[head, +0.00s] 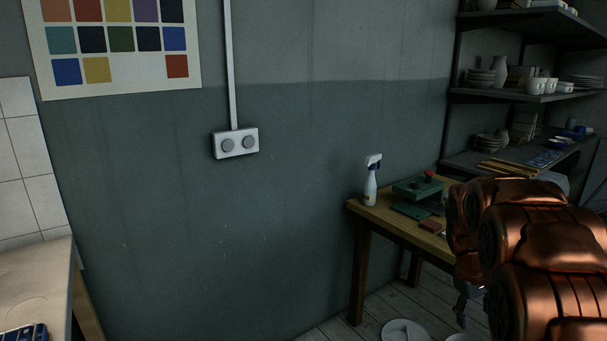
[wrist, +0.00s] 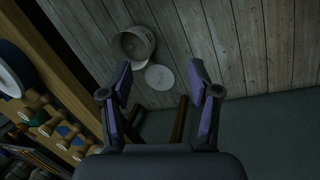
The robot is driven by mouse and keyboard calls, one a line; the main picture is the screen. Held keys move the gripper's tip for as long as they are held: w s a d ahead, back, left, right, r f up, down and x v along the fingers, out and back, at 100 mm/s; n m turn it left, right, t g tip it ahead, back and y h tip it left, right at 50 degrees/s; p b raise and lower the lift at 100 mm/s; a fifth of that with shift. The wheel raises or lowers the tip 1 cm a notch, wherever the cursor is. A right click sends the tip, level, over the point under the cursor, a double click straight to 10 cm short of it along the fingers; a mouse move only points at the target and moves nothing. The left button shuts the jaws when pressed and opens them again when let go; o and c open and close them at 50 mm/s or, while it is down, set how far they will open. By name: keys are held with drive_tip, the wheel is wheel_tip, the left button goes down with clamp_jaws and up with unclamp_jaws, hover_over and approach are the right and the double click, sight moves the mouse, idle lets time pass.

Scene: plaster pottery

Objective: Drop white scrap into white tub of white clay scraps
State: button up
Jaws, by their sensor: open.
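My gripper (wrist: 160,72) is open in the wrist view, its two purple-padded fingers wide apart with nothing visible between them. Past the fingertips, a round pale tub (wrist: 118,48) stands on the plank floor; its contents are too dark to make out. A flat pale disc (wrist: 160,78) lies beside it, seen between the fingers. In the head view, a round white thing (head: 405,331) is cut off by the bottom edge, with small marks on it. I cannot pick out a white scrap for certain. My copper arm hides part of the right side.
A wooden table (head: 395,228) by the wall holds a spray bottle (head: 370,185) and green items. Dark shelves (head: 530,97) carry crockery at the right. A counter (head: 35,285) is at the left. The wrist view shows bare floor (wrist: 240,45) at upper right.

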drive_tip(key=s+a+r+y+p, duration=0.1)
drive_tip(key=s+a+r+p, duration=0.4)
drive_tip(key=s, duration=0.6)
drive_tip(key=s+a+r+m+g+y+p, duration=0.1)
drive_tip(key=s+a+r+p, duration=0.5)
drive_tip(key=s, duration=0.5)
drive_tip(key=s+a+r+m+y+p, duration=0.1)
drive_tip(key=s+a+r+p, duration=0.5)
drive_tip(key=s+a+r, duration=0.3)
drive_tip(key=shift+s+a+r+g, duration=0.3)
drive_tip(key=shift+s+a, duration=0.15)
drive_tip(key=shift+s, duration=0.75)
